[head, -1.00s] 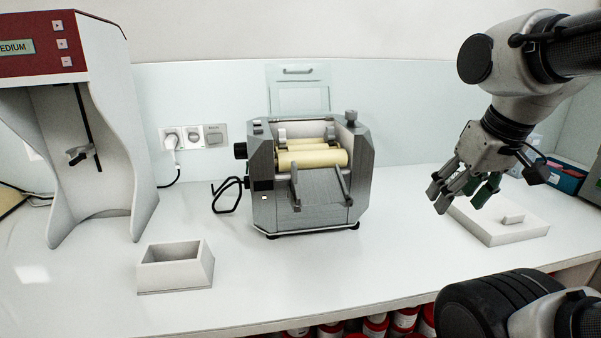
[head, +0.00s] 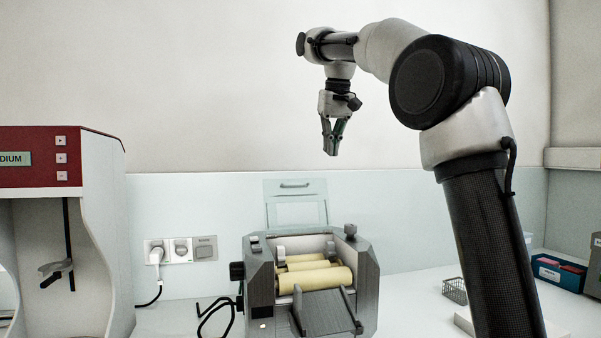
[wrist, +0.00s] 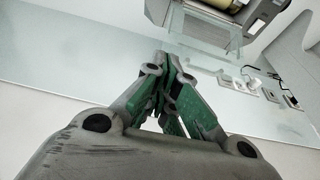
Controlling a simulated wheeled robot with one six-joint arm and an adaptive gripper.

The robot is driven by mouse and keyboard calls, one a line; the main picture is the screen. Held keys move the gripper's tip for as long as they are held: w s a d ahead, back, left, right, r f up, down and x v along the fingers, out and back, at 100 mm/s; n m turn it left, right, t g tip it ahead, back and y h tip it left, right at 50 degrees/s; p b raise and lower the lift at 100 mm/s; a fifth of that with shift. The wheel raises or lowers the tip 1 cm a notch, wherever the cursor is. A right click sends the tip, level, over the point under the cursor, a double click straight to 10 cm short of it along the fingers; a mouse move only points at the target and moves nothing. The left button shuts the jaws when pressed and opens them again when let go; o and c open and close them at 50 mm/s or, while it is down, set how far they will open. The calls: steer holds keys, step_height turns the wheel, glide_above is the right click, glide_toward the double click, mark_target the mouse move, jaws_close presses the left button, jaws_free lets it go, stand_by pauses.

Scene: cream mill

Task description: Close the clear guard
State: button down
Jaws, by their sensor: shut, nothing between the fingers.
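The clear guard (head: 296,212) stands upright, swung open, at the back of the grey mill (head: 262,285). A handle (head: 295,185) runs along its upper edge. The mill's cream rollers (head: 318,278) lie uncovered. My gripper (head: 331,153) is shut and empty, fingers pointing down, above the mill and somewhat right of the guard in the head view; it is not touching the guard. In the wrist view the closed fingertips (wrist: 164,60) point toward a clear panel (wrist: 200,38), which looks like the guard, with part of the mill beyond.
A red-topped machine (head: 62,160) stands at the left. Wall sockets (head: 180,250) and a plugged cable are behind the mill. A small wire basket (head: 455,290) and a blue box (head: 558,272) sit at the right. The air around my gripper is clear.

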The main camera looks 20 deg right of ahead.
steer(key=w+a, duration=0.4)
steer(key=w, duration=0.3)
step_height(320, 180, down, 7)
steer(key=shift+s+a, duration=0.25)
steer(key=shift+s, duration=0.2)
